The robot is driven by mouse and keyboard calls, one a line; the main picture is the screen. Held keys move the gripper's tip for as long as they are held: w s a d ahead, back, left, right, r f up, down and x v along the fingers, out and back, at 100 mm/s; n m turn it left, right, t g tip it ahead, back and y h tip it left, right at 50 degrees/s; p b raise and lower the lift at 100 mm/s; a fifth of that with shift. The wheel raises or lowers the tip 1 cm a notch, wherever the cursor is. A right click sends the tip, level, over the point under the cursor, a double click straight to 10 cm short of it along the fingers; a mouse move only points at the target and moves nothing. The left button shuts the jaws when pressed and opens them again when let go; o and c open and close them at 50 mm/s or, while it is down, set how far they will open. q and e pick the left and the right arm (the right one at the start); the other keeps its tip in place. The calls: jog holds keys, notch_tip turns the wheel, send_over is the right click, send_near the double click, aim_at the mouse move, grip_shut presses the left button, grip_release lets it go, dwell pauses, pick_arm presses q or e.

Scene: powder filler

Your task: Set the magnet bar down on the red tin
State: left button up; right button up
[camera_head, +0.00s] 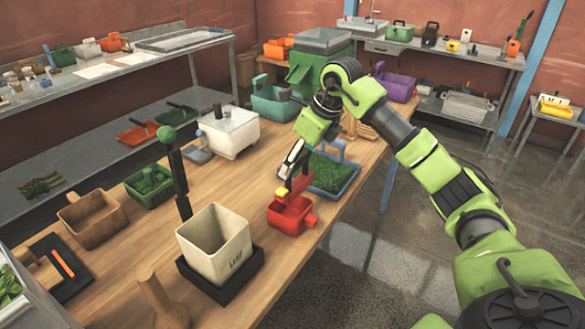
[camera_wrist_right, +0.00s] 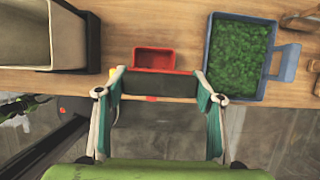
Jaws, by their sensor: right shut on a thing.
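The red tin (camera_head: 288,217) is a small open red box near the right edge of the wooden table. In the right wrist view the tin (camera_wrist_right: 153,57) shows just beyond the fingertips. My right gripper (camera_head: 293,174) is shut on the magnet bar (camera_head: 301,183), which looks red with a yellow end in the head view. In the right wrist view the bar (camera_wrist_right: 158,85) spans dark between my right fingers, with red edges. The bar is over or just at the tin; I cannot tell whether they touch. My left gripper is not in view.
A blue tray of green granules (camera_head: 331,174) stands close behind the tin. A cream bin (camera_head: 215,243) on a black base stands to the left, near a dark post with a green knob (camera_head: 166,134). The table's right edge is close to the tin.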

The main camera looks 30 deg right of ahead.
aim_at(293, 181)
jog(key=shift+w+a+f, duration=0.25)
jog(key=shift+w+f, duration=0.1)
jog(key=shift+f, duration=0.05)
jog(key=p+x, duration=0.2)
jog(key=x, duration=0.1)
jog(key=shift+s+d+f, duration=0.1)
jog(key=shift+s, duration=0.2)
jog(key=shift+f, duration=0.4)
jog(key=shift+f, duration=0.1)
jog(key=o, duration=1.6)
jog(key=shift+o, duration=0.2)
